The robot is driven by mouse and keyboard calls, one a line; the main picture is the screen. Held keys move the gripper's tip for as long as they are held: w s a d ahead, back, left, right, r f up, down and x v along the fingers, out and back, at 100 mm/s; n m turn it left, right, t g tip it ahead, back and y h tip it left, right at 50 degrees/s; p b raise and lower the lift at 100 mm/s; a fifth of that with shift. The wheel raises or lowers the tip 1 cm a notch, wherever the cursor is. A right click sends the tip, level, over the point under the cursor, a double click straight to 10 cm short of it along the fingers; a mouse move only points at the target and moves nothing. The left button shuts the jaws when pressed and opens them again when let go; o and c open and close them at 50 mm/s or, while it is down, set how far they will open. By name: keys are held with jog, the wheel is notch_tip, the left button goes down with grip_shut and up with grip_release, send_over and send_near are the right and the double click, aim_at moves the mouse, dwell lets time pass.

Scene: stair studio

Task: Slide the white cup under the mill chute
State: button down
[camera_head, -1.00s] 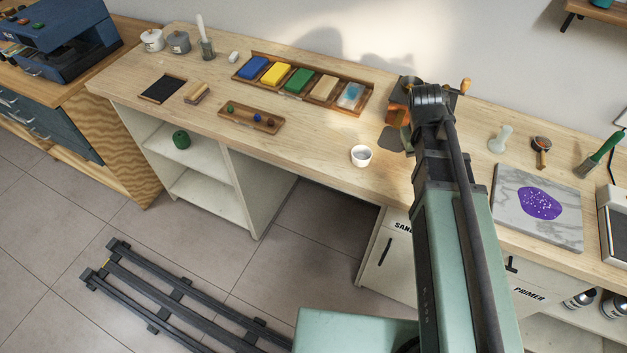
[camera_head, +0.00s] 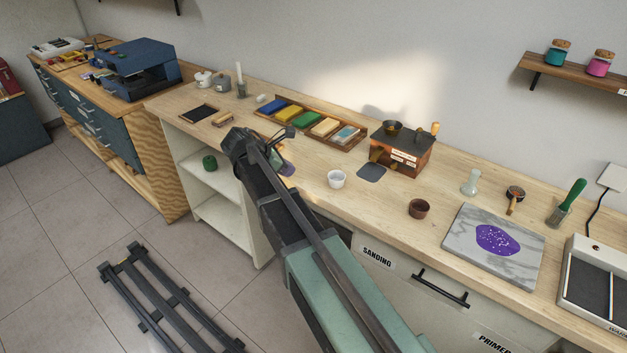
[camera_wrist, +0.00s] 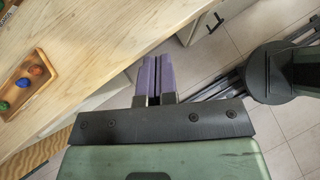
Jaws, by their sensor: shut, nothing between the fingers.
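The white cup (camera_head: 336,179) stands upright on the wooden counter, near its front edge. The mill (camera_head: 402,152) is a brown box with a dark bowl on top and an orange-handled crank, behind and right of the cup. A dark grey pad (camera_head: 371,173) lies at its front left, and the cup stands left of the pad, apart from it. My gripper (camera_head: 288,168) is left of the cup, partly hidden by my arm. In the wrist view its purple fingers (camera_wrist: 159,78) are together with nothing between them, by the counter's front edge. The cup is outside the wrist view.
A small brown cup (camera_head: 419,209) stands right of the white cup. A tray of colored blocks (camera_head: 345,146) lies behind. A wooden tray with small balls (camera_wrist: 26,86) shows in the wrist view. A marble slab (camera_head: 470,262) lies right. Counter around the white cup is clear.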

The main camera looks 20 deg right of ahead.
jog(key=b+x, duration=0.2)
jog(key=x, duration=0.2)
jog(key=d+r+b+x, duration=0.1)
jog(key=b+x, duration=0.1)
jog(key=x, duration=0.2)
jog(key=d+r+b+x, duration=0.1)
jog(key=b+x, duration=0.2)
jog(key=x, duration=0.2)
